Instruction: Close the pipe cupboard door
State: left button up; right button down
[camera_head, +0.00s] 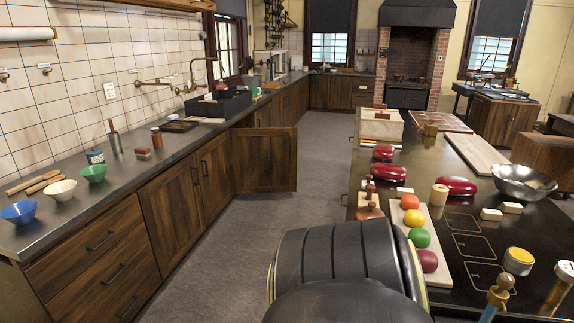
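A dark wooden cupboard door (266,162) stands open in the left counter row, in the middle of the head view. It swings out across the grey aisle floor, near the sink area. It is upright, and its broad panel faces me. The inside of the cupboard behind it is hidden. I take this as the pipe cupboard door, though no pipes show. Neither of my grippers is in view. A large dark rounded part of my own body fills the bottom middle, well short of the door.
The left counter (130,177) carries bowls, jars and a black sink rack (218,104). The right island (452,221) holds red rollers, coloured balls, a metal bowl (523,182) and blocks. The aisle floor (315,180) between them is clear.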

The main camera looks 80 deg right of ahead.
aim_at(264, 160)
jog(key=z, duration=1.7)
jog(key=i, duration=2.5)
jog(key=z, duration=1.75)
jog(key=i, duration=1.45)
jog(key=z, duration=5.9)
